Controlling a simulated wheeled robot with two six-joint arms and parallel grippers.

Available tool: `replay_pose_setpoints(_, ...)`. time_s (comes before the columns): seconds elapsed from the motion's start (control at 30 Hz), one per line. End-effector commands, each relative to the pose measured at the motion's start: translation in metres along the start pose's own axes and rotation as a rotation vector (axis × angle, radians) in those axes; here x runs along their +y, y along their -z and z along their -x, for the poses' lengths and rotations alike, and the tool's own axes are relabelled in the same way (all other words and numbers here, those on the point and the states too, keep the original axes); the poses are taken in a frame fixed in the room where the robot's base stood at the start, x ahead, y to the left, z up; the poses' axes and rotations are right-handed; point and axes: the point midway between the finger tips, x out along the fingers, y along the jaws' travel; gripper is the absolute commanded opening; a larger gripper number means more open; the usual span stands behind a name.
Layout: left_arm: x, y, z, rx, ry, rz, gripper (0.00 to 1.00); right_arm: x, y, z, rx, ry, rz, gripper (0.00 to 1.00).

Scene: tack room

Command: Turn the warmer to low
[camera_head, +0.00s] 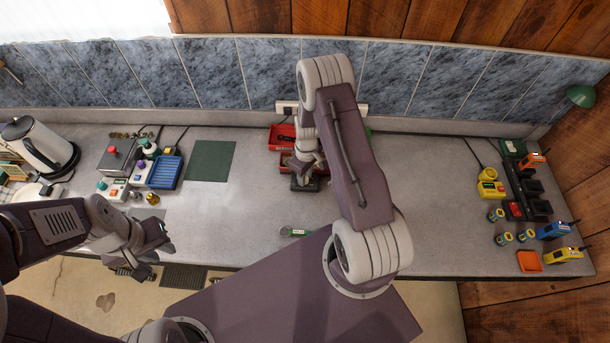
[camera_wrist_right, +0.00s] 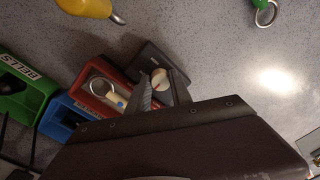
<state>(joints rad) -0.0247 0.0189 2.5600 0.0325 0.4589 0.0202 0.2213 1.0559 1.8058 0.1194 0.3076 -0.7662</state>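The warmer looks to be the small dark box (camera_wrist_right: 163,57) with a round pale knob (camera_wrist_right: 160,79) bearing a reddish mark, in the right wrist view. In the head view the dark box (camera_head: 303,185) sits on the counter below my right gripper (camera_head: 307,168). My right gripper also shows in the wrist view (camera_wrist_right: 160,85), with its fingers apart and the knob between them. Whether they touch the knob is unclear. The knob's markings are too small to read. My left gripper (camera_head: 163,234) hangs over the counter's front edge at the left, away from the warmer, with its fingers too small to judge.
Red (camera_wrist_right: 106,87), blue (camera_wrist_right: 72,118) and green (camera_wrist_right: 22,88) bins stand beside the warmer. A yellow-handled tool (camera_wrist_right: 88,8) and a green-tagged ring (camera_wrist_right: 265,12) lie nearby. A kettle (camera_head: 40,145) stands far left, a dark rack (camera_head: 525,190) far right.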

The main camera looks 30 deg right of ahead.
Motion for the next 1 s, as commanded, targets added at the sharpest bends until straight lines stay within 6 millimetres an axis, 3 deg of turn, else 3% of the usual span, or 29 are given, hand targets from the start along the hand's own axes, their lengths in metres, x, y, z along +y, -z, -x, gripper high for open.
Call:
replay_pose_setpoints(0.07,0.0,0.0,0.0,0.0,0.0,0.0,0.26,-0.001,0.0,0.0,-0.001,0.001,0.0,0.0)
replay_pose_setpoints(0.47,0.0,-0.001,-0.005,0.0,0.0,0.0,0.26,-0.001,-0.001,-0.001,0.001,0.002,-0.065,0.0)
replay_pose_setpoints(1.0,0.0,-0.002,-0.023,0.0,0.0,0.0,0.26,-0.002,-0.001,-0.001,0.021,0.002,-0.522,0.0)
